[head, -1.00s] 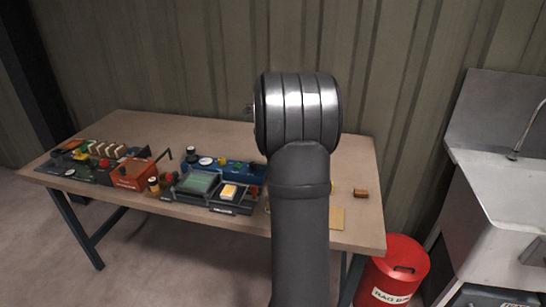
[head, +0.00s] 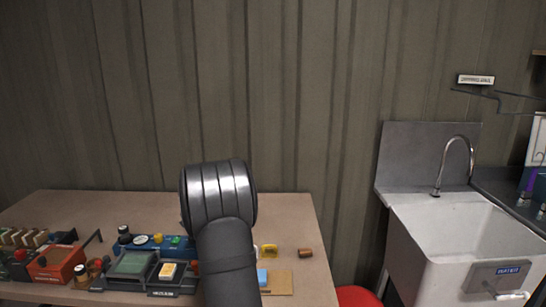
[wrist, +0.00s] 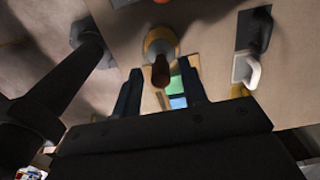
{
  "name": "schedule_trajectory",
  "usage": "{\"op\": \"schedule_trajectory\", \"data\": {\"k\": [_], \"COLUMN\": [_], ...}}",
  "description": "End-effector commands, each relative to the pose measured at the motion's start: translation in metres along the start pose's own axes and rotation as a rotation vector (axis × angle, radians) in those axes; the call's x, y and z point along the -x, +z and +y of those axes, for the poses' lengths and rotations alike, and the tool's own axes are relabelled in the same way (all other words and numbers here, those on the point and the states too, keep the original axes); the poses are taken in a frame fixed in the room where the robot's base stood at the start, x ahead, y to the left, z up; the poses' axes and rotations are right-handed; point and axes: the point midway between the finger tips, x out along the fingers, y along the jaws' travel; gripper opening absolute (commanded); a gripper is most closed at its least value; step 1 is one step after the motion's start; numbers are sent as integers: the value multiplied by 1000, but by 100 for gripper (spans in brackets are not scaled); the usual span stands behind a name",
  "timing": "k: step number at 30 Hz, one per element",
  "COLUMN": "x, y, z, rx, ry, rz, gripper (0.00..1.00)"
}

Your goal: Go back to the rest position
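In the wrist view, my gripper (wrist: 160,72) has its two dark fingers apart, so it is open. A brown-handled thing with a round tan base (wrist: 160,42) shows between and beyond the fingertips. A green and blue patch (wrist: 178,90) also shows in that gap. No held thing is seen. In the head view, my thick grey arm rises in front of the workbench (head: 285,222) and my gripper is hidden.
On the bench are an orange box (head: 55,264), a dark tray with a green pad (head: 130,263), a blue block (head: 262,277) on a tan board (head: 279,284), a yellow piece (head: 269,250) and a brown block (head: 305,253). A sink (head: 455,235) and red bin (head: 357,296) stand right.

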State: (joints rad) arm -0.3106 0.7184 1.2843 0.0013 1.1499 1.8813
Motion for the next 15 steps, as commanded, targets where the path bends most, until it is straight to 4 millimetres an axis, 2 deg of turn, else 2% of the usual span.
{"op": "schedule_trajectory", "data": {"k": [1, 6, 15], "x": [15, 32, 38], "y": [1, 1, 0], "z": [-2, -2, -1], "rx": [0, 0, 0], "ry": [-12, -9, -8], "rz": [-4, -3, -3], "gripper": [39, 39, 39]}}
